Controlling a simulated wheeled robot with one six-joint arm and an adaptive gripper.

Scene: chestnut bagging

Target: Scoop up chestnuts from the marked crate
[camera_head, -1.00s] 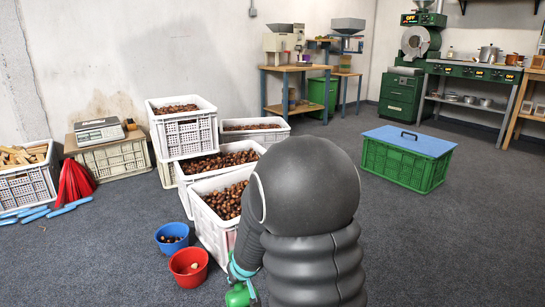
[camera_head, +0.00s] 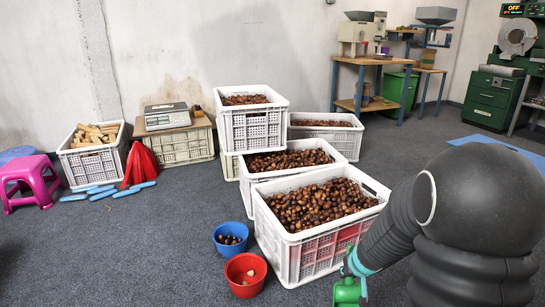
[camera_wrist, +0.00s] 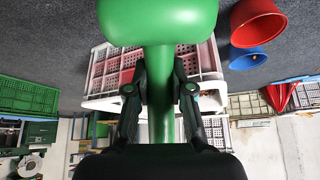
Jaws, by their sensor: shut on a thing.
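A white crate (camera_head: 262,229) full of chestnuts (camera_head: 320,205) stands in front of the others, with a reddish patch on its front side. Its perforated wall (camera_wrist: 205,62) also shows in the wrist view, behind the scoop. My gripper (camera_wrist: 160,88) is shut on the handle of a green scoop (camera_wrist: 158,22). In the head view the scoop (camera_head: 347,292) hangs low at the front right of the crate, partly cut by the frame edge. The scoop's inside is hidden.
A blue bucket (camera_head: 230,229) and a red bucket (camera_head: 244,293) stand on the floor left of the crate. More chestnut crates (camera_head: 253,130) stand behind it. A pink stool (camera_head: 28,175) is at the far left. Floor at the front left is free.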

